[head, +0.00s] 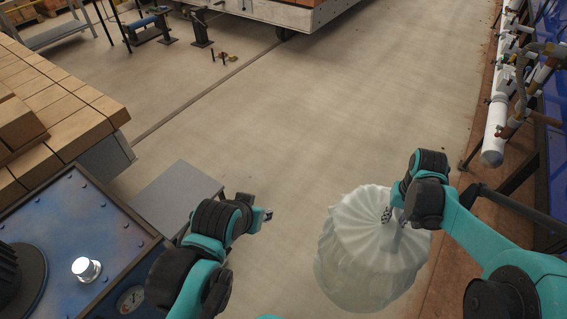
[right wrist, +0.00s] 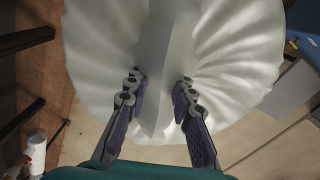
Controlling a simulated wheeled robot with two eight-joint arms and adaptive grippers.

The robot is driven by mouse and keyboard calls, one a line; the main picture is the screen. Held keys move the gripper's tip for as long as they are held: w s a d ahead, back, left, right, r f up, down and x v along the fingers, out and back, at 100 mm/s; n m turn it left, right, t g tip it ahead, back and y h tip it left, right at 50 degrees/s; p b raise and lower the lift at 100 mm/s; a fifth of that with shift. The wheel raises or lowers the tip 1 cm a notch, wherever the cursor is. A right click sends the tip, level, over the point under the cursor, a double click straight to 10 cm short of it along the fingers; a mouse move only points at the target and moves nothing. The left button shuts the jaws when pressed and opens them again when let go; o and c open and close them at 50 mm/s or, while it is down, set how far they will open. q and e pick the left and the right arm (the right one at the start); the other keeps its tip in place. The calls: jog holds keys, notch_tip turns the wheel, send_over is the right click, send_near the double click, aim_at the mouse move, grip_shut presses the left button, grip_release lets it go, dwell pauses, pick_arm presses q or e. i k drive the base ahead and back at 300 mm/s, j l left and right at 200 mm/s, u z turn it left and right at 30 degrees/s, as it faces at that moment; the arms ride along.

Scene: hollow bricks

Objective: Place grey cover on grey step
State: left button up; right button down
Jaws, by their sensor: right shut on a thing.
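The grey cover (head: 365,262) is a pale, pleated, rounded thing that hangs from my right gripper (head: 393,214) at the lower right of the head view. In the right wrist view the two fingers (right wrist: 161,88) are shut on a raised fin at the middle of the cover (right wrist: 225,45). The grey step (head: 172,192) is a low flat-topped block at the lower left, beside the blue machine. Its visible top is bare, and my left arm hides part of it. My left gripper (head: 266,215) is just right of the step, too small to tell if open.
A blue machine (head: 75,225) with a gauge and a knob stands at the lower left. Stacked bricks (head: 60,100) lie behind it. Pipes (head: 500,110) and a blue wall line the right side. Open floor (head: 300,130) fills the middle.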

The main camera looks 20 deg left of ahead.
aim_at(175, 194)
jog(key=i+l+z, duration=0.15)
jog(key=i, duration=0.35)
jog(key=i+z, duration=0.15)
jog(key=i, duration=0.35)
jog(key=i+j+u, duration=0.15)
jog(key=i+u, duration=0.2)
jog(key=u, duration=0.15)
jog(key=i+u, duration=0.45)
jog(key=i+l+u, duration=0.1)
jog(key=i+u, duration=0.2)
jog(key=u, duration=0.2)
jog(key=i+l+u, duration=0.25)
jog(key=u, duration=0.25)
jog(key=i+u, duration=0.45)
jog(key=i+l+u, duration=0.15)
jog(key=u, duration=0.35)
jog(key=i+l+u, duration=0.3)
jog(key=i+u, duration=0.15)
